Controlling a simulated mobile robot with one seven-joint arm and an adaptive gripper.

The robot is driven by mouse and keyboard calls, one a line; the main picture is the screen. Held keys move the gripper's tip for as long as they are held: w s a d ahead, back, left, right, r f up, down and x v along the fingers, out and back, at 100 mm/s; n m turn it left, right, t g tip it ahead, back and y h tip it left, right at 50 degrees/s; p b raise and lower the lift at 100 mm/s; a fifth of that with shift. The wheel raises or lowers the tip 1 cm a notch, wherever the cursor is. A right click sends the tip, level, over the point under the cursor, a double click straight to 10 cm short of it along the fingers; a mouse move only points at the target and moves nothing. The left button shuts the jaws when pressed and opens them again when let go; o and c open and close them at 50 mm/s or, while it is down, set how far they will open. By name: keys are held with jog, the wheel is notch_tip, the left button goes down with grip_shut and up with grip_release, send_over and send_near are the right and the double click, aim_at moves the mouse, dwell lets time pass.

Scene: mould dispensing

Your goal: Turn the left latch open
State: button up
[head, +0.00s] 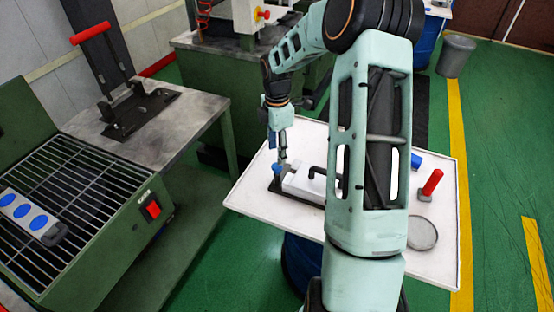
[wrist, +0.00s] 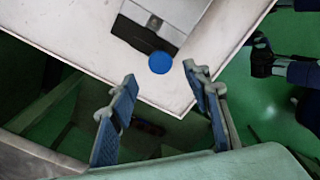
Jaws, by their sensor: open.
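The mould (head: 304,182), a pale block on a dark base with a black handle, lies on the white table. A blue round knob, which looks like the left latch (head: 277,168), is at its left end. In the wrist view the blue latch (wrist: 160,62) sits at the near edge of the mould (wrist: 165,17). My gripper (head: 282,157) is above the mould's left end. In the wrist view my open gripper (wrist: 161,82) has blue-padded fingers on either side, with the latch just beyond the gap between the tips. Nothing is between the fingers. My arm hides part of the mould's right side.
The white table (head: 446,205) also holds a red-handled tool (head: 432,183), a blue object (head: 416,161) and a round grey disc (head: 422,233). A green grill unit (head: 75,205) and a bench with a red-handled press (head: 130,105) stand at the left.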

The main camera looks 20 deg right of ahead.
notch_tip(320, 180, up, 6)
jog(key=shift+r, duration=0.15)
dwell(0.5)
